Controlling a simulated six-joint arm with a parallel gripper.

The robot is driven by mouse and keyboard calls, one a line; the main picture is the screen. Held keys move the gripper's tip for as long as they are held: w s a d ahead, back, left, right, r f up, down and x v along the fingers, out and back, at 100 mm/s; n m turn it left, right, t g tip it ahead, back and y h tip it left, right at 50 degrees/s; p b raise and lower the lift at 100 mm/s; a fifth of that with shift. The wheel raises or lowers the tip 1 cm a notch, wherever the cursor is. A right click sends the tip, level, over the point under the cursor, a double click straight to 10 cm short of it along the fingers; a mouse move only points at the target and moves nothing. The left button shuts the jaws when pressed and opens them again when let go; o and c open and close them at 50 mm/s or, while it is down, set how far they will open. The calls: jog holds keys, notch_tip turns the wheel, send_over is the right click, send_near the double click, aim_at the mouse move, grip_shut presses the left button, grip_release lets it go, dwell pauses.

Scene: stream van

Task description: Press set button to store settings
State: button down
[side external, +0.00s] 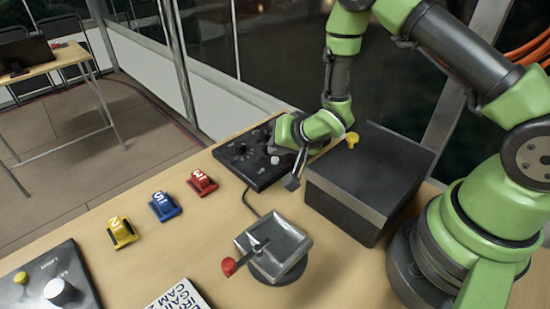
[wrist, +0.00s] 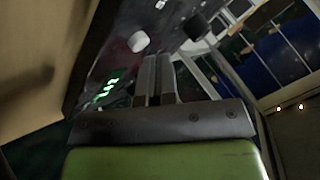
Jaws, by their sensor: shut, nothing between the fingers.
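A dark control panel (side external: 240,158) with several knobs lies on the table, partly behind my arm. In the wrist view the panel (wrist: 95,62) shows a lit green display (wrist: 106,91), a white knob (wrist: 138,41) and a black knob (wrist: 195,27). I cannot make out which control is the set button. My gripper (side external: 291,183) is by the panel's near right edge, beside the black box. In the wrist view its fingers (wrist: 157,62) are together and empty, pointing along the panel between the display and the black knob. Contact cannot be told.
Yellow (side external: 121,233), blue (side external: 164,206) and red (side external: 202,182) numbered pieces lie left. Another panel (side external: 35,280) is front left.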

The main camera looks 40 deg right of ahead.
jog(key=shift+r, duration=0.3)
jog(key=shift+r, duration=2.55)
notch_tip(320, 180, up, 8)
send_over(278, 158)
jog(key=s, duration=0.2)
jog(key=s+r+n+h, duration=0.1)
jog(key=s+r, duration=0.4)
jog(key=r, duration=0.2)
jog(key=s+a+r+n+g+y, duration=0.1)
jog(key=s+r, duration=0.2)
jog(key=s, duration=0.5)
jog(key=s+a+r+n+g+y, duration=0.1)
jog(key=s+r, duration=0.2)
jog(key=s, duration=0.4)
jog(key=shift+s+r+n, duration=0.2)
jog(key=shift+s+n, duration=0.2)
